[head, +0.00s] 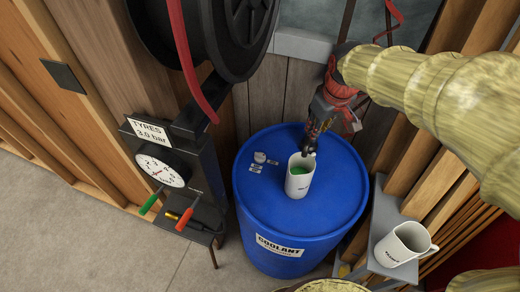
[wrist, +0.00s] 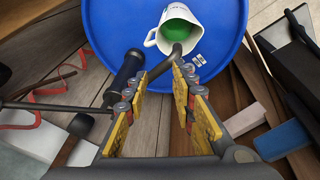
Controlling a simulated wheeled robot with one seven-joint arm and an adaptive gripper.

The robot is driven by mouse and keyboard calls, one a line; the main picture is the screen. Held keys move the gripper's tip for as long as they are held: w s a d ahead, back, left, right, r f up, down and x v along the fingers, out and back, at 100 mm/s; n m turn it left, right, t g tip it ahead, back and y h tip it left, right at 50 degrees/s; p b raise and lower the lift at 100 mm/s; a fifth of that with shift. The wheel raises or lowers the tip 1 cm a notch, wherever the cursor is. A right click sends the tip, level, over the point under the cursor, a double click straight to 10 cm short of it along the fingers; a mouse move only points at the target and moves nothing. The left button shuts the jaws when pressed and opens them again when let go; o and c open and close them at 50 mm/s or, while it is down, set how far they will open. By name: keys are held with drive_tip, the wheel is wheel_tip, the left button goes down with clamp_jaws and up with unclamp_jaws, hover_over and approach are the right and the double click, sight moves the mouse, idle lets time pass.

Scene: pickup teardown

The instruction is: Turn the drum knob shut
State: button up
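The blue drum (head: 262,205) stands upright, its round lid seen from above; its lid also shows in the wrist view (wrist: 110,25). A small grey knob (head: 259,157) sits on the lid, left of a white mug (head: 298,183) and beside several small labels. The mug holds green liquid and also shows in the wrist view (wrist: 192,38). My gripper (head: 309,148) is at the mug's rim in the head view, right of the knob; I cannot tell if it touches the mug. In the wrist view my gripper (wrist: 160,78) has its yellow-padded fingers apart. I cannot make out the knob there.
A black tyre gauge stand (head: 180,170) with coloured handles is left of the drum, below a hose reel (head: 210,35) with a red hose. Another white mug (head: 403,246) stands on a grey ledge to the right. Wooden walls lie close behind.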

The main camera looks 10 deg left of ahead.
drive_tip(key=w+a+f+n+g+p, duration=0.2)
drive_tip(key=w+a+f+n+p, duration=0.2)
drive_tip(key=w+a+f, duration=0.5)
drive_tip(key=n+g+p, duration=0.1)
drive_tip(key=n+p, duration=0.2)
drive_tip(key=n, duration=0.1)
hover_over(260, 154)
drive_tip(key=shift+h, duration=0.3)
wheel_tip(260, 154, down, 15)
drive_tip(key=shift+d+r, duration=0.1)
drive_tip(key=shift+f, duration=0.65)
drive_tip(key=shift+f+p, duration=0.3)
drive_tip(key=shift+f, duration=3.3)
drive_tip(key=shift+c, duration=1.4)
drive_tip(key=c, duration=0.4)
